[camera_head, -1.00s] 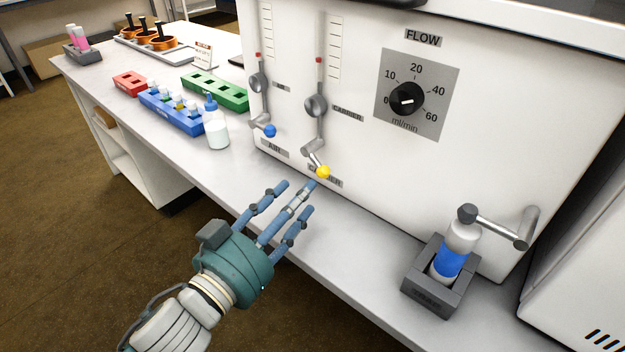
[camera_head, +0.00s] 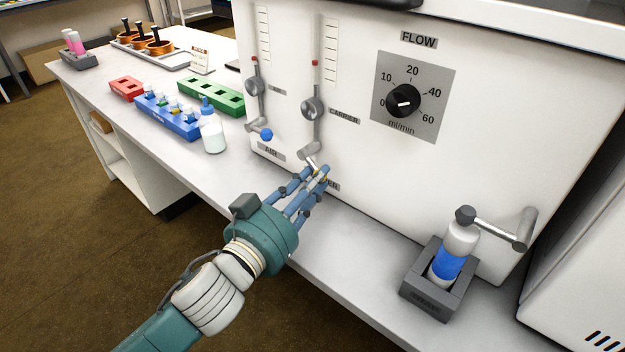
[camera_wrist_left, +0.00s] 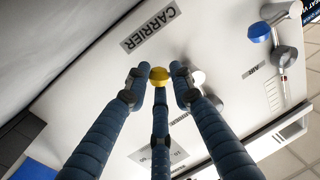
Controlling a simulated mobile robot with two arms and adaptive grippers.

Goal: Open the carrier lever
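The carrier lever is a grey crank (camera_head: 309,151) with a yellow knob, low on the white instrument front above the CARRIER label. In the head view my left gripper (camera_head: 320,174) reaches it from the lower left, and its fingers mostly hide the knob. In the left wrist view the yellow knob (camera_wrist_left: 160,76) sits between the three blue fingertips of the left gripper (camera_wrist_left: 158,80), which are drawn in closely around it. The exact contact is hard to see. The CARRIER label (camera_wrist_left: 150,28) lies just beyond. My right gripper is not in view.
The air lever's blue knob (camera_head: 266,135) is just left of the carrier lever. A FLOW dial (camera_head: 403,101) is at upper right. A blue-banded bottle (camera_head: 454,255) stands in a grey holder below a pipe. A white bottle (camera_head: 212,135) and coloured racks stand on the bench at left.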

